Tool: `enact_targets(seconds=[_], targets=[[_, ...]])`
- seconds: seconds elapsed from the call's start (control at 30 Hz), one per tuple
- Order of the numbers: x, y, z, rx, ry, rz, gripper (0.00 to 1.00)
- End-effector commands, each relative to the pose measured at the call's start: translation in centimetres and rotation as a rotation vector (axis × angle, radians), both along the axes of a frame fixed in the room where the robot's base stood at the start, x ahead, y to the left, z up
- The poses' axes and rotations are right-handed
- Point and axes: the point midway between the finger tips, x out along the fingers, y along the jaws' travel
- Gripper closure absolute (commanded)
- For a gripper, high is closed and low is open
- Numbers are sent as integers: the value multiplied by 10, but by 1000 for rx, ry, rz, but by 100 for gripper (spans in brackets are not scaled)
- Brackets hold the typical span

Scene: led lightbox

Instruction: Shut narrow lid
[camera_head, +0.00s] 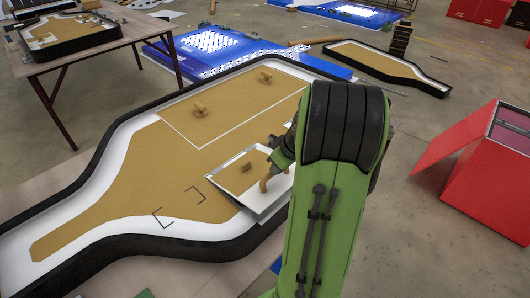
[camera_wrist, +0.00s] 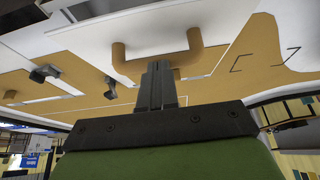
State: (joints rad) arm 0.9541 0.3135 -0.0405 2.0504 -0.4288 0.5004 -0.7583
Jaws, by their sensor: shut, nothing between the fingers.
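The narrow lid (camera_head: 232,180) is a small tan panel with a pale border on the near right part of the lightbox (camera_head: 100,211). It looks tilted, its near edge standing a little above the box surface. A wooden handle (camera_head: 265,184) and a small block (camera_head: 246,168) sit on it. My gripper (camera_head: 272,168) is at the handle, partly hidden by my green arm. In the wrist view, my shut, empty fingers (camera_wrist: 157,75) lie against or just in front of the U-shaped handle's crossbar (camera_wrist: 136,66); contact is unclear.
A larger outlined panel with two wooden knobs (camera_head: 201,109) (camera_head: 265,77) lies behind the narrow lid. The box has a raised black rim (camera_head: 75,181). A red box (camera_head: 490,180) stands right, and a table (camera_head: 75,55) back left. Open floor lies between my arm and the red box.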

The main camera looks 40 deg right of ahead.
Motion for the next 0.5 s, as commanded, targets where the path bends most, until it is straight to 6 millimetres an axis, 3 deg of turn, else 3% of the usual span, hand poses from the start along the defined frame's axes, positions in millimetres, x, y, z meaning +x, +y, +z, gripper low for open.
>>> enact_targets(seconds=[0.1, 0.5], targets=[[-6, 0, -16, 1, 1, 0, 100], [-18, 0, -42, 2, 2, 1, 100]])
